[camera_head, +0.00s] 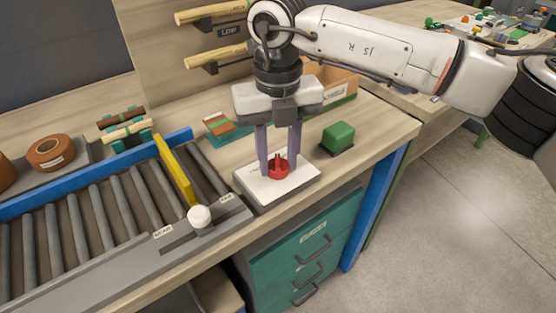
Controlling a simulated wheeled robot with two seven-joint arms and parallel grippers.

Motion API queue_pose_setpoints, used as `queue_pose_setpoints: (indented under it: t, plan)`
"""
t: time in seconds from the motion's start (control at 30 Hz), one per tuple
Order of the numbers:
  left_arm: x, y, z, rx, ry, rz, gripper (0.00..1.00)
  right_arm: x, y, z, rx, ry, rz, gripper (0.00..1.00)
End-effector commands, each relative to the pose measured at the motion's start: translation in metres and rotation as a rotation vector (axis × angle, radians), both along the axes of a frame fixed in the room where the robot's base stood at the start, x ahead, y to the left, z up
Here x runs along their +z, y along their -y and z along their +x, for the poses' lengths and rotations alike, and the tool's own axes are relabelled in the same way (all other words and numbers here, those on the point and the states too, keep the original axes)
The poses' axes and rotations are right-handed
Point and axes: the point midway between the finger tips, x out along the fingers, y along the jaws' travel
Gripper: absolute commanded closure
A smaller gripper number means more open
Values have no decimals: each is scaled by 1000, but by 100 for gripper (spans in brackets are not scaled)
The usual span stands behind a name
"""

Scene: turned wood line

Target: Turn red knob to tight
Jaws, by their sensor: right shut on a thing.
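The red knob (278,169) stands on a white base plate (300,188) near the bench's front edge. My right gripper (279,160) comes down from above, with its two purple-grey fingers on either side of the knob, shut on it. The fingers hide parts of the knob's sides. Some marking shows on the plate left of the knob, but it is too small to read. My left gripper is not in the view.
A roller conveyor (112,215) with a yellow bar (175,170) and a white round knob (199,216) lies left of the plate. A green block (338,135) sits to the right. Teal drawers (300,250) stand below the bench. A wooden box (340,84) is behind.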

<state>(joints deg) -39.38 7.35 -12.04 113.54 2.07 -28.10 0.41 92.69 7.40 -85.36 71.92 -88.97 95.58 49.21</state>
Motion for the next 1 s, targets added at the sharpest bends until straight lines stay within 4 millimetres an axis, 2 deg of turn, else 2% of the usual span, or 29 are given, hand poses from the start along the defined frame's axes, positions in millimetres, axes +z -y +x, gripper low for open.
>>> queue_pose_setpoints:
  t: [0.4, 0.97, 1.0]
  plan:
    - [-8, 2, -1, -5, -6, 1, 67, 1, 0, 1, -193, 4, 1, 90]
    - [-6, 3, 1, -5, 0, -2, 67, 2, 0, 1, -222, 4, 2, 90]
    - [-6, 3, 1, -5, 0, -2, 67, 2, 0, 1, -222, 4, 2, 63]
